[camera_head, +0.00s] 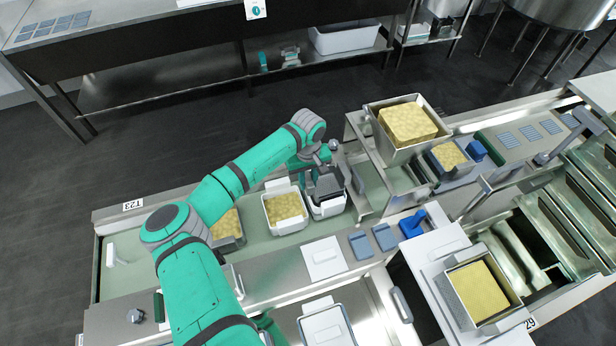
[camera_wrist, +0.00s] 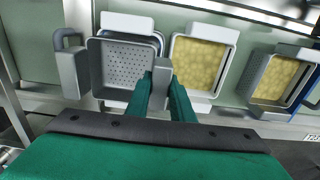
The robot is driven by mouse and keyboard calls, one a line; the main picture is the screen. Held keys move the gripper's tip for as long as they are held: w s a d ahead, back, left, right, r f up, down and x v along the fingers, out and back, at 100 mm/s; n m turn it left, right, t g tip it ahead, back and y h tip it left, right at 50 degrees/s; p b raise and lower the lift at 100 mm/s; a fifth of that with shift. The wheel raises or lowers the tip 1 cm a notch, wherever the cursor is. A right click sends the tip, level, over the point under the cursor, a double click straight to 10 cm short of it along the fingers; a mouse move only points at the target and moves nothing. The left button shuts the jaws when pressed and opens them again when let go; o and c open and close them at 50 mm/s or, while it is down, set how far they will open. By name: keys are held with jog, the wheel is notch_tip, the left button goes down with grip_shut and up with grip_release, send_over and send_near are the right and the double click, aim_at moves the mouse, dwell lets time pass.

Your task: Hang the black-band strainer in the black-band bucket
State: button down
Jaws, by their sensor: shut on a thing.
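The strainer is a grey square basket (camera_wrist: 125,65) with a perforated bottom, empty in the wrist view. My gripper (camera_wrist: 165,85) is shut on the grey lug at its right side; a similar lug stands out at its left. In the head view my gripper (camera_head: 318,160) is at the strainer (camera_head: 327,186), which is mostly hidden by the wrist. A white bucket (camera_head: 329,209) is directly under the strainer; its white handle (camera_wrist: 127,22) and a dark-blue edge show behind in the wrist view. I cannot tell whether the strainer rests on the bucket's rim. No black band is clear.
A white bucket with yellow curd (camera_head: 272,222) stands close to the left, and another curd-filled container (camera_head: 228,240) is further left. A steel stand holding a curd-filled box (camera_head: 385,140) rises at the right.

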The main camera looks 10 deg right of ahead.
jog(key=shift+f, duration=1.75)
jog(key=shift+f, duration=0.5)
jog(key=c, duration=1.5)
grip_release()
jog(key=shift+o, duration=0.2)
jog(key=shift+r, duration=6.05)
